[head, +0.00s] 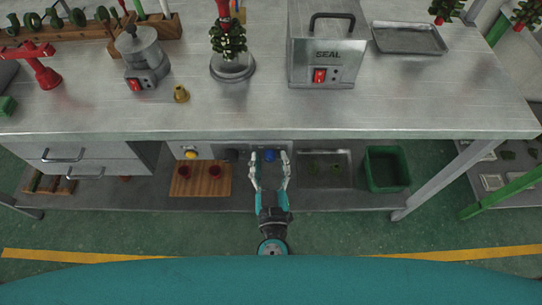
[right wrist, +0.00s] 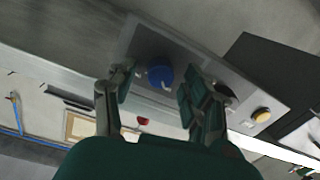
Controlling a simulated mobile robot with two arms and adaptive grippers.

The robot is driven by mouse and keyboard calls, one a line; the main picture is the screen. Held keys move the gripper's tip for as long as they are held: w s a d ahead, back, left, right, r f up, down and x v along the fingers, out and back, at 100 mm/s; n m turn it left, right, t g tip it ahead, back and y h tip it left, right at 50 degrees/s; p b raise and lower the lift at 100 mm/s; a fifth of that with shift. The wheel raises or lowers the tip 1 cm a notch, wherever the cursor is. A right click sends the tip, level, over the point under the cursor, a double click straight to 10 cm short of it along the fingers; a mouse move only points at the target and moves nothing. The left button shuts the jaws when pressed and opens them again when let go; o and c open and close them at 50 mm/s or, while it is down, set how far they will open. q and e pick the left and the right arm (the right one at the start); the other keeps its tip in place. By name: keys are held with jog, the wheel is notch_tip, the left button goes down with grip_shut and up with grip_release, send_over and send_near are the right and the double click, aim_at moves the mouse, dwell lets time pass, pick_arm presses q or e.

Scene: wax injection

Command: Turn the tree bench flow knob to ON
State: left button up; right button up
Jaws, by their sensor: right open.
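A blue round knob (head: 269,155) sits on a grey panel (head: 210,152) under the front edge of the metal bench. In the right wrist view the blue knob (right wrist: 161,77) shows a pale mark at its lower edge; I cannot read any ON or OFF label. My right gripper (head: 269,160) is open, with one finger on each side of the blue knob. In the right wrist view the open gripper (right wrist: 154,83) frames the knob; I cannot tell whether a finger touches it. My left gripper is not in view.
A yellow button (head: 190,153) and a dark knob (head: 231,155) share the panel. A sealing machine (head: 325,25) stands above.

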jog(key=shift+s, duration=0.1)
grip_shut()
jog(key=shift+r+m, duration=0.1)
jog(key=shift+m, duration=0.2)
jog(key=shift+m+p, duration=0.55)
jog(key=shift+m, duration=0.35)
jog(key=m, duration=0.3)
jog(key=shift+m+p, duration=0.3)
jog(key=shift+p, duration=0.05)
jog(key=m, duration=0.5)
jog(key=shift+d+f+m+h, duration=0.1)
jog(key=shift+f+m+h, duration=0.1)
jog(key=shift+m+h, duration=0.1)
jog(key=m+b, duration=0.1)
jog(key=m, duration=0.5)
jog(key=shift+m+t, duration=0.3)
jog(key=shift+m, duration=0.1)
